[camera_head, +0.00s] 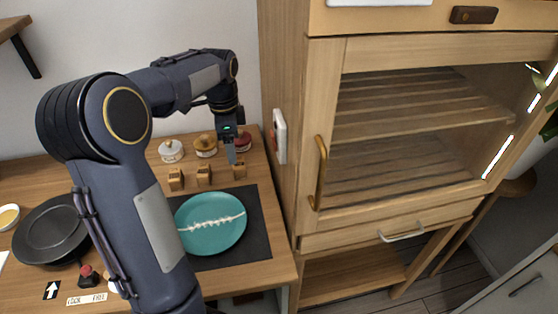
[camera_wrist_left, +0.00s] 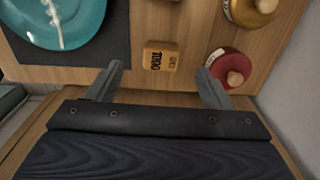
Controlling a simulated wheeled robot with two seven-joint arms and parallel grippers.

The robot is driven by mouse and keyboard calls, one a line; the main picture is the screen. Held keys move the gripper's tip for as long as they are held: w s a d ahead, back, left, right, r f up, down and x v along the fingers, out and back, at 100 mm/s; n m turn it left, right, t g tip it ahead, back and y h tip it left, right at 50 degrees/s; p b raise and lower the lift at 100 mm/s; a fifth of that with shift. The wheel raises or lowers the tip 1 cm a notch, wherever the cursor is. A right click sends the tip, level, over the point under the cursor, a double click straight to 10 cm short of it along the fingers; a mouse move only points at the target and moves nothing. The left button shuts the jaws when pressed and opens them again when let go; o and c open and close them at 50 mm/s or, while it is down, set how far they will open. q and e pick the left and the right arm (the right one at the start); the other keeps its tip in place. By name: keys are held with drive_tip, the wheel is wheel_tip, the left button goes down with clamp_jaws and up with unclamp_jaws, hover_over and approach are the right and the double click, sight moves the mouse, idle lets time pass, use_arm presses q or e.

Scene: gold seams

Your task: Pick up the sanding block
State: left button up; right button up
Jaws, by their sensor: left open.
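Three small wooden blocks stand in a row behind the plate: a left one (camera_head: 176,180), a middle one (camera_head: 204,175) and a right one (camera_head: 239,171). Which is the sanding block is unclear in the head view. In the left wrist view the right block (camera_wrist_left: 161,56) has dark lettering, too small to read surely, and lies just beyond the fingertips, about midway between them. My left gripper (camera_head: 232,157) points down above and behind this block; in the left wrist view it (camera_wrist_left: 160,72) is open and empty. My right gripper is not in view.
A red-lidded jar (camera_head: 243,141), a gold jar (camera_head: 206,146) and a white jar (camera_head: 171,151) stand behind the blocks. A teal plate (camera_head: 212,210) with a pale seam lies on a dark mat (camera_head: 258,240) in front. A tall wooden cabinet (camera_head: 285,90) borders the right.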

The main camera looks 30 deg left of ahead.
sight(239, 162)
use_arm(q)
drive_tip(key=shift+w+f, duration=0.45)
drive_tip(key=shift+w, duration=0.05)
drive_tip(key=shift+f, duration=0.35)
drive_tip(key=f, duration=0.3)
drive_tip(key=d+f, duration=0.1)
drive_tip(key=f, duration=0.1)
drive_tip(key=shift+f, duration=0.8)
drive_tip(key=c, duration=1)
drive_tip(key=shift+c, duration=0.2)
drive_tip(key=shift+r, duration=0.1)
